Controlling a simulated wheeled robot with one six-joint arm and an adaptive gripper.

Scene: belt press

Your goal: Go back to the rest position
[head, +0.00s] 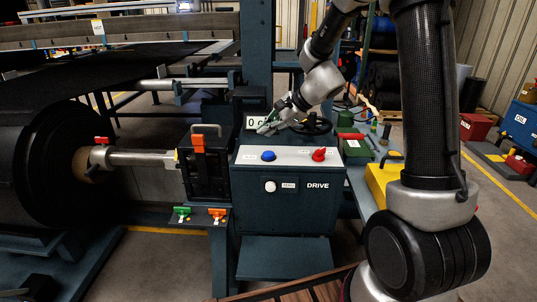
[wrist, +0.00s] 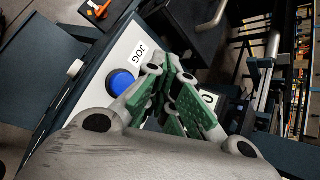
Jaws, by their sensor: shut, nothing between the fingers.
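My gripper (head: 266,127) is above the back edge of the drive box (head: 284,212), near the blue button. In the wrist view my gripper's green-padded fingers (wrist: 178,92) are shut with nothing between them. The blue button (head: 268,156) sits on the white top panel of the box, and it also shows in the wrist view (wrist: 121,80) beside a JOG label. The fingers are apart from the button. A red switch (head: 319,154) is on the right of the panel, and a white button (head: 270,186) is on the front face.
A black roll (head: 55,165) with a metal shaft is at the left. An orange-handled latch (head: 198,143) stands left of the box. A counter display (head: 256,122) and a dark handwheel (head: 312,124) are behind it. A yellow box (head: 382,180) is partly behind my arm.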

